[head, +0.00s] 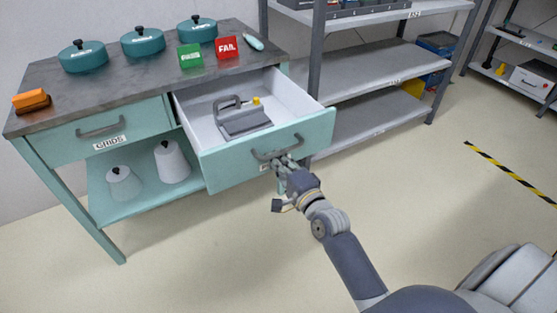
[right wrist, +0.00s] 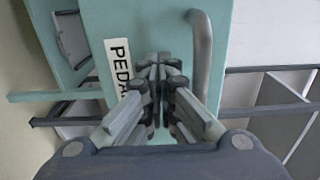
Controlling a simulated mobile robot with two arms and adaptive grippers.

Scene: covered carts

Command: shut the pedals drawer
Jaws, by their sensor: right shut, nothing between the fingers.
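The pedals drawer (head: 240,165) is the right-hand drawer of the teal cart and stands pulled out. A grey pedal-like object (head: 240,118) with a small yellow part lies inside it. The drawer's grey handle (head: 278,147) is on its front; it also shows in the right wrist view (right wrist: 201,60). A label (right wrist: 120,68) reading "PEDA" is partly hidden by my fingers. My right gripper (head: 284,163) is shut and empty at the drawer front, just below the handle. In the right wrist view its fingertips (right wrist: 160,62) are between label and handle; I cannot tell whether they touch. My left gripper is out of view.
The grids drawer (head: 85,135) to the left is shut. Teal pots (head: 142,42), a green card (head: 190,56), a red FAIL card (head: 227,47) and an orange item (head: 31,101) stand on the cart top (head: 115,78). Grey shelving (head: 365,75) stands right of the cart. Floor in front is clear.

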